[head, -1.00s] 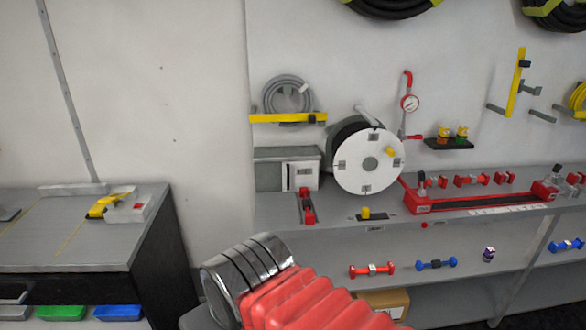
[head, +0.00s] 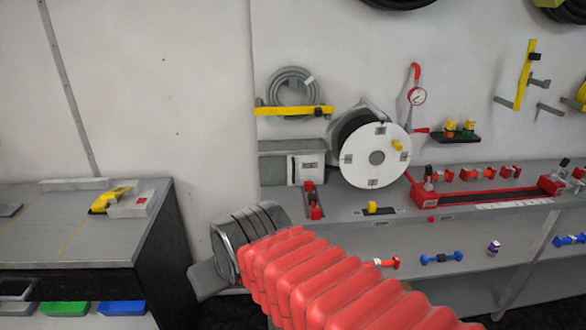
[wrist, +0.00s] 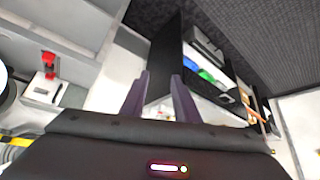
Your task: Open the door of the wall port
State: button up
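A grey box (head: 284,165) with a pale front panel (head: 307,169) sits at the back of the shelf against the wall. It may be the wall port, but I cannot tell for sure, and no open door shows on it. In the head view my red-sleeved arm reaches in from the lower right. Its end is left of and below the box, in front of the shelf, and the fingers are not clear there. In the wrist view my gripper (wrist: 160,97) has two dark purple fingers standing apart, with nothing held between them.
A yellow bracket (head: 290,112) with a coiled grey hose is above. A grey bench (head: 75,245) stands at left. Bare wall lies between bench and shelf.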

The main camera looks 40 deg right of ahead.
jog(key=w+d+m+t+h, duration=0.1)
jog(key=w+d, duration=0.3)
jog(key=w, duration=0.2)
jog(key=w+d+m+t, duration=0.1)
jog(key=w+d, duration=0.2)
jog(key=w, duration=0.4)
jog(key=m+t+h, duration=0.4)
jog(key=t+h, duration=0.2)
jog(key=h, duration=0.3)
send_near(293, 167)
jog(key=v, duration=0.3)
jog(key=shift+s+d, duration=0.15)
jog(key=shift+d, duration=0.1)
jog(key=shift+x, duration=6.9)
jog(key=shift+f, duration=0.1)
jog(key=shift+c, duration=0.7)
jog(key=shift+a, duration=0.25)
grip_shut()
